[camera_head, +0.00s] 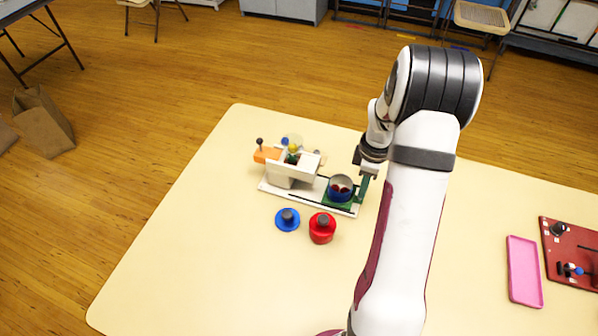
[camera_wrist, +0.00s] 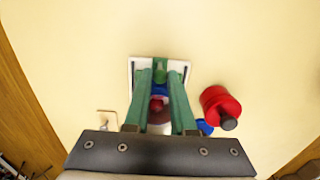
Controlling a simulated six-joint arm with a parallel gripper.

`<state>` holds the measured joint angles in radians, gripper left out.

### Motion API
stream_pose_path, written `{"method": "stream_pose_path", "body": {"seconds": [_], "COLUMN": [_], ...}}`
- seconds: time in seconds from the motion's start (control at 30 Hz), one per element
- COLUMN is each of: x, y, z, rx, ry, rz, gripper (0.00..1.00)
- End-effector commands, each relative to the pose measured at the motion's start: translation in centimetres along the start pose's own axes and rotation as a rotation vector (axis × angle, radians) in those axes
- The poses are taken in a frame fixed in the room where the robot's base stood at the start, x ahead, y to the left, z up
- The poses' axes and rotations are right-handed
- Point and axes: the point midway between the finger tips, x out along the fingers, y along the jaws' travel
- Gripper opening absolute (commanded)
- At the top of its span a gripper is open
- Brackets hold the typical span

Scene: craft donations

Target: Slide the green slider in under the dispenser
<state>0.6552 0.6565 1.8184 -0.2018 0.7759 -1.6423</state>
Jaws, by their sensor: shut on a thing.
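The green slider (camera_head: 329,197) sits on the right part of a white base rail (camera_head: 306,197) with a dark slot. A blue-sided cup (camera_head: 341,195) stands on the slider with red pieces inside. The white dispenser (camera_head: 286,177) stands over the left part of the rail, left of the cup and apart from it. My gripper (camera_head: 362,190) is at the right end of the slider. In the wrist view, its green fingers (camera_wrist: 160,78) are shut on the slider's green upright handle (camera_wrist: 160,67). The cup shows partly between the fingers in that view.
An orange piece (camera_head: 267,154) sticks out left of the dispenser. A pink tray (camera_head: 524,271) and a red board (camera_head: 572,255) lie far right. The front left table is clear.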

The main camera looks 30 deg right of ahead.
Motion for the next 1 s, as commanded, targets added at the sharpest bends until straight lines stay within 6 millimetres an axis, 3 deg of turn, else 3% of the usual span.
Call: {"method": "stream_pose_path", "body": {"seconds": [0.8, 1.0], "x": [-0.1, -0.1], "y": [0.1, 0.1], "z": [-8.2, -9.3], "rx": [-0.002, -0.001], "ry": [0.001, 0.001], "rz": [0.002, 0.003], "gripper": [0.0, 0.0]}}
